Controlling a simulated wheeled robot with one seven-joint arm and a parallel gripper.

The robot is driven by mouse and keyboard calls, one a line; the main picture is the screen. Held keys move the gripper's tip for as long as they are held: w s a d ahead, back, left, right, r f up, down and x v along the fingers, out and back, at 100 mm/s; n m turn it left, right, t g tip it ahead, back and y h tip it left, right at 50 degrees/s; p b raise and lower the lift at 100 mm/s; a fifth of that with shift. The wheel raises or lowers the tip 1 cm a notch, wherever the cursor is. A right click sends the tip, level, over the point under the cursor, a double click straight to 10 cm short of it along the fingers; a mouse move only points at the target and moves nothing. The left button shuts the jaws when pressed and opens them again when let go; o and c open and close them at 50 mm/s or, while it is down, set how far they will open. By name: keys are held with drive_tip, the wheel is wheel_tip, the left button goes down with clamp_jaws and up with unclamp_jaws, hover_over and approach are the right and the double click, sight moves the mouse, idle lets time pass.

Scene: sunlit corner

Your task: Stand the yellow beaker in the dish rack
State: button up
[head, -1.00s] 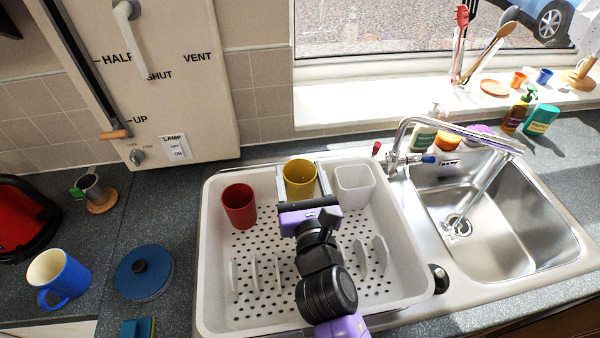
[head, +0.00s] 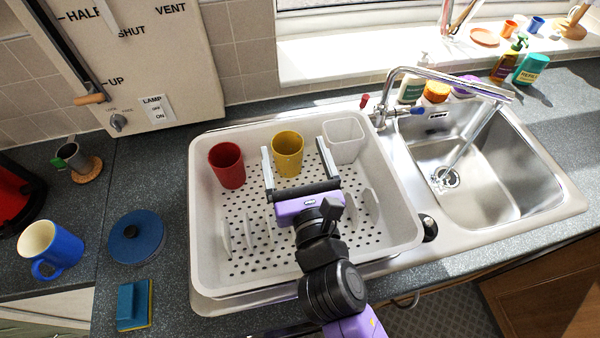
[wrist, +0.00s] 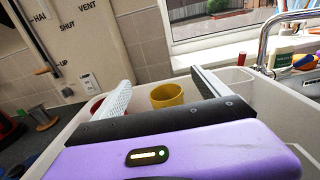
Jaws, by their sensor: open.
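The yellow beaker (head: 287,153) stands upright inside the white dish rack (head: 207,268), near its back wall, and also shows in the wrist view (wrist: 166,95). My gripper (head: 295,156) is open and empty. In the head view its fingers point toward the back of the rack, one to each side of the beaker's lower part. In the wrist view the beaker lies beyond the gripper's palm, between the two fingers and apart from the palm.
A red beaker (head: 227,165) stands left of the yellow one in the rack, and a clear square cup (head: 343,138) stands right. Upright dividers line the rack's front part. The tap (head: 440,78) and sink (head: 500,200) are to the right. A blue mug (head: 60,247) stands left.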

drive_tip(key=shift+b+v, duration=0.3)
drive_tip(key=shift+v, duration=2.15)
